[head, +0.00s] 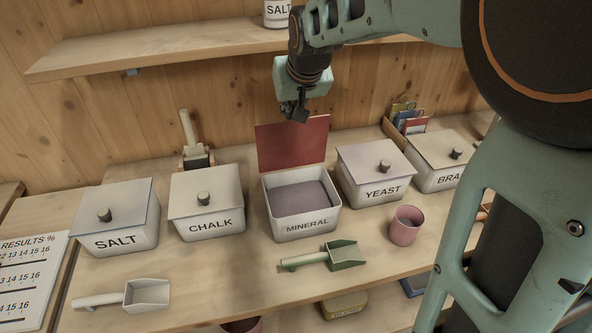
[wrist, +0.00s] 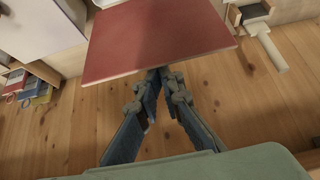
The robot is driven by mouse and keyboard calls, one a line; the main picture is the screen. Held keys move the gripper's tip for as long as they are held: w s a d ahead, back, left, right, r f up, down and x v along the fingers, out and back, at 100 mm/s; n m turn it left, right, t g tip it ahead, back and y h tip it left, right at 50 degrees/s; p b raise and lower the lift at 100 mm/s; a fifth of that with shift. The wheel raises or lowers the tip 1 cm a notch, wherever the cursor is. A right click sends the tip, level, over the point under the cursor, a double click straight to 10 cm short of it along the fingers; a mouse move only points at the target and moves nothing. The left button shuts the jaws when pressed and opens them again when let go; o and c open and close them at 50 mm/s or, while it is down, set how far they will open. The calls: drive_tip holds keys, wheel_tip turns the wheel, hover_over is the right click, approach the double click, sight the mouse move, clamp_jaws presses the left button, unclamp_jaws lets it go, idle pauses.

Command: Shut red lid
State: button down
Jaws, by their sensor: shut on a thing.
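The red lid (head: 292,142) stands raised, near upright, at the back of the white MINERAL bin (head: 307,226). The open bin shows greyish-purple feed (head: 300,197) inside. My gripper (head: 296,115) is at the lid's top edge, coming from above and behind. In the wrist view the red lid (wrist: 155,38) fills the top middle, and the fingers of my gripper (wrist: 165,78) come together at its near edge, shut on it. The exact contact is partly hidden behind the lid.
Closed bins SALT (head: 118,210), CHALK (head: 207,195), YEAST (head: 375,165) and BRAN (head: 440,150) flank the bin. A green scoop (head: 320,256), a pink cup (head: 406,225) and a white scoop (head: 130,294) lie in front. A shelf (head: 170,48) runs behind, above.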

sight(293, 131)
drive_tip(key=s+f, duration=0.2)
drive_tip(key=shift+s+d+f+g, duration=0.3)
drive_tip(key=shift+s, duration=0.05)
drive_tip(key=shift+w+f+b, duration=0.25)
drive_tip(key=shift+f+b, duration=0.15)
drive_tip(key=shift+b, duration=0.1)
drive_tip(key=shift+s+d+f+b, duration=0.1)
drive_tip(key=shift+s+b, duration=0.25)
drive_tip(key=shift+s, duration=0.25)
drive_tip(key=shift+s+d+f+b, duration=0.1)
drive_tip(key=shift+s+b, duration=0.2)
drive_tip(key=shift+s, duration=0.3)
drive_tip(key=shift+s+f+b, duration=0.15)
drive_tip(key=shift+f+b, duration=0.55)
drive_tip(key=shift+s+f+b, duration=0.15)
drive_tip(key=shift+f+b, duration=0.55)
